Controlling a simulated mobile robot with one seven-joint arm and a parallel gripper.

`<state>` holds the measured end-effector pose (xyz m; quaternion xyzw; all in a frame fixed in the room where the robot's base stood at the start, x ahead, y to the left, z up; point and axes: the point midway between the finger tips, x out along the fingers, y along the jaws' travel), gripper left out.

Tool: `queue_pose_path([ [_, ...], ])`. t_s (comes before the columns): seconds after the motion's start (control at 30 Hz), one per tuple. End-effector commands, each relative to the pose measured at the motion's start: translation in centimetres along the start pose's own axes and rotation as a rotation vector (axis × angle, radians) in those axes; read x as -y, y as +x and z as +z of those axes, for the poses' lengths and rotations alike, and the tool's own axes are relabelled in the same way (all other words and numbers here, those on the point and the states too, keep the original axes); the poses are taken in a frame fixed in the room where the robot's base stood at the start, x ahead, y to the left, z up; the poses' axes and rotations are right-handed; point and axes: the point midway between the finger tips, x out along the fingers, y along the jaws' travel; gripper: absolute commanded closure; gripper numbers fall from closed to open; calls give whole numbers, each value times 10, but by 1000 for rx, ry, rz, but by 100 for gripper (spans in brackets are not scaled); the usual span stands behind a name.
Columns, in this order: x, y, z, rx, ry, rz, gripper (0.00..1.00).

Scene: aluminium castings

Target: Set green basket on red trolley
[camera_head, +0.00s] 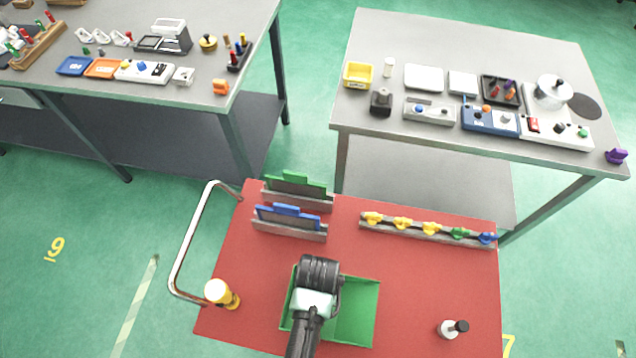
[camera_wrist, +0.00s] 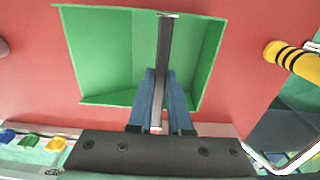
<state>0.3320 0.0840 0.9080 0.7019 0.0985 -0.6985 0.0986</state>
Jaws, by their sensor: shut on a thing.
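The green basket (camera_head: 358,312) is over the front middle of the red trolley's top (camera_head: 420,290), level and open side up. In the wrist view the basket (camera_wrist: 105,60) appears empty, with a grey bar handle (camera_wrist: 164,45) across it. My gripper (camera_wrist: 160,78) has its blue fingers closed on that handle. In the head view my gripper (camera_head: 312,305) is above the basket's left part and hides some of it. I cannot tell whether the basket's bottom touches the red trolley top or hangs slightly above it.
Green (camera_head: 297,188) and blue (camera_head: 288,222) boards in racks and a knob rail (camera_head: 430,229) are behind. Two grey tables (camera_head: 470,50) with small parts stand beyond.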

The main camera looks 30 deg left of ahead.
Motion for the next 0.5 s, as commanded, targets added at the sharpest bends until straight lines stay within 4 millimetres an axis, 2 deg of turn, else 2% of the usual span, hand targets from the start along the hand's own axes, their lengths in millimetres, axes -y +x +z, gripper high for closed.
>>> queue_pose_path([
  [0.03,0,2,0,0,0,0,81],
  [0.2,0,1,0,0,0,0,53],
  [0.5,0,-1,0,0,0,0,53],
])
